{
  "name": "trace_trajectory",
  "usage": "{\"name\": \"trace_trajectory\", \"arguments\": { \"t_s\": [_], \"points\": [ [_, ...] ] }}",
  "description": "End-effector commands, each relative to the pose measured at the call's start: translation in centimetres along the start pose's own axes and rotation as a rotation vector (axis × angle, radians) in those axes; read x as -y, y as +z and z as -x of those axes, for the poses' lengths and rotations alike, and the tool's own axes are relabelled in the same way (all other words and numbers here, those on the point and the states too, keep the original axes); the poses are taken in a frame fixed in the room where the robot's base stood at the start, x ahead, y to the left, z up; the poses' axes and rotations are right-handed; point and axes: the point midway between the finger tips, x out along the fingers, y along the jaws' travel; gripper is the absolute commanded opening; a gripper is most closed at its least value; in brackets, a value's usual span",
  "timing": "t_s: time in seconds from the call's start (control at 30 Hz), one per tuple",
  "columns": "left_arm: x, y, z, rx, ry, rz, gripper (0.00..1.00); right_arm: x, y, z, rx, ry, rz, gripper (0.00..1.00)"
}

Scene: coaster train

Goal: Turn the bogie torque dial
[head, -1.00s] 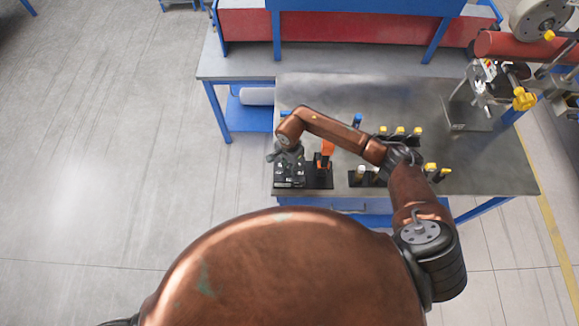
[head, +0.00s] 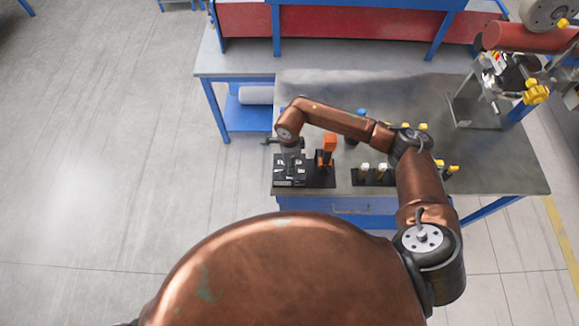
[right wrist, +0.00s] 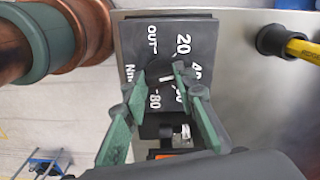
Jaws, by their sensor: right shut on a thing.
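The torque dial is a dark knob (right wrist: 160,72) on a black plate (right wrist: 208,25) with white markings, among them 20, 40, 80 and OUT, in the right wrist view. In the head view the dial's black box (head: 283,181) sits at the table's near left corner. My right gripper (right wrist: 163,85), with green fingers, points down over the plate and is shut on the knob, one finger on each side. In the head view my right gripper (head: 291,158) is small and partly hidden by its arm. The fingers cover part of the markings. My left gripper is not in view.
An orange-handled tool (head: 329,144) stands in a black holder just right of the dial. White-capped (head: 363,167) and yellow-capped pieces (head: 453,169) stand further right. A fixture with a yellow knob (head: 536,92) is at the back right. The table's back left (head: 310,88) is clear.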

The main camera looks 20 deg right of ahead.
Motion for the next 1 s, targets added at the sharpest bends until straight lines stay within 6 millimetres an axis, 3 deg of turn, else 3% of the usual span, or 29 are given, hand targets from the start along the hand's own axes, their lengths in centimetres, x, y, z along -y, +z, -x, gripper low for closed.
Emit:
{"name": "trace_trajectory", "arguments": {
  "t_s": [0.4, 1.0],
  "points": [
    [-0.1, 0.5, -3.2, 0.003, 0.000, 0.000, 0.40, 0.0, -0.1, -0.3, -0.003, -0.001, -0.393, 0.02],
    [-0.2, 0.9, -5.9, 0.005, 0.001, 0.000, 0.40, 0.0, -0.1, -0.2, -0.003, -0.002, -0.919, 0.02]
  ]
}}
